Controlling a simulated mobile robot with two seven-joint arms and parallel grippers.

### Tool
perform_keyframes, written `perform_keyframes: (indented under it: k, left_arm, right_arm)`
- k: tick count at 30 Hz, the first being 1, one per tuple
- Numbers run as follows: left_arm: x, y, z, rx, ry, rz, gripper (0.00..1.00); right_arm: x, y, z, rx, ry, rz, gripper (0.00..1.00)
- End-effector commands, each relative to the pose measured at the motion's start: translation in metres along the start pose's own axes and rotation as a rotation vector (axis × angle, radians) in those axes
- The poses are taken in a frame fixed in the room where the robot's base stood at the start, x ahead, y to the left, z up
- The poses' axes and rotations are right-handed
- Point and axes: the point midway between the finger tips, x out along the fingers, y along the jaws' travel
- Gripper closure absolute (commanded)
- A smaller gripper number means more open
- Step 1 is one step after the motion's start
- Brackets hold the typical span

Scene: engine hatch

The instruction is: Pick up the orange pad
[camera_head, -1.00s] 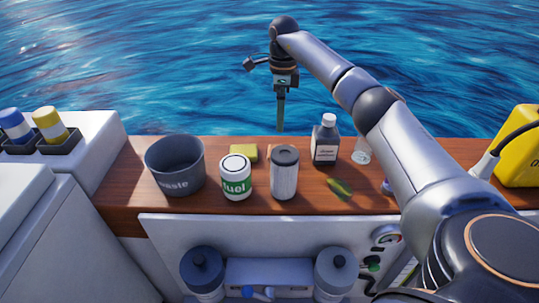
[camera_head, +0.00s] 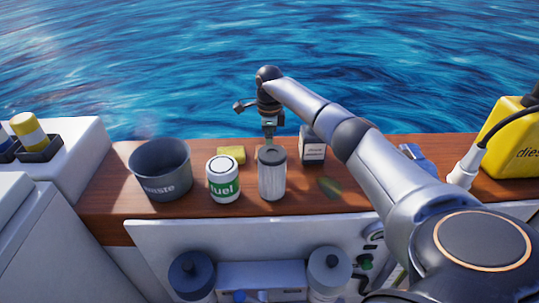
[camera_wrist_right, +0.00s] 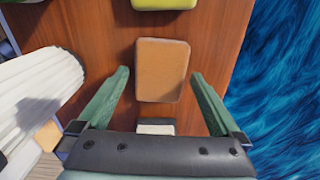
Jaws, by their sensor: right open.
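The orange pad (camera_wrist_right: 162,71) lies flat on the wooden counter in the right wrist view. In the head view I cannot make it out; the grey-topped filter canister (camera_head: 272,178) and my right gripper hide that spot. My right gripper (camera_head: 269,138) points down just behind the canister. In the right wrist view the right gripper (camera_wrist_right: 160,76) is open, with one green finger to each side of the pad and a visible gap on both sides. It holds nothing. My left gripper is not in view.
A yellow pad (camera_head: 232,154) lies left of the canister and also shows beyond the orange pad (camera_wrist_right: 165,3). A pleated white filter (camera_wrist_right: 35,95) is close on the left. Water lies beyond the counter edge.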

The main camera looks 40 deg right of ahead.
Motion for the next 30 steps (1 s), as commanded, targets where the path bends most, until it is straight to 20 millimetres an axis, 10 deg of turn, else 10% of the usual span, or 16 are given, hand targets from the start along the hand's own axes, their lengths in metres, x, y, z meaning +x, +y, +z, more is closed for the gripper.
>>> perform_keyframes:
  k: [8,30]
  left_arm:
    - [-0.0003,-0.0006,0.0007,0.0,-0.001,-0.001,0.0]
    - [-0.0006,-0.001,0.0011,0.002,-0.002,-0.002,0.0]
  right_arm:
    - [0.0053,-0.0002,0.0,0.0,0.0,-0.001,0.01]
    - [0.0046,-0.0003,0.0,0.001,0.0,-0.001,0.74]
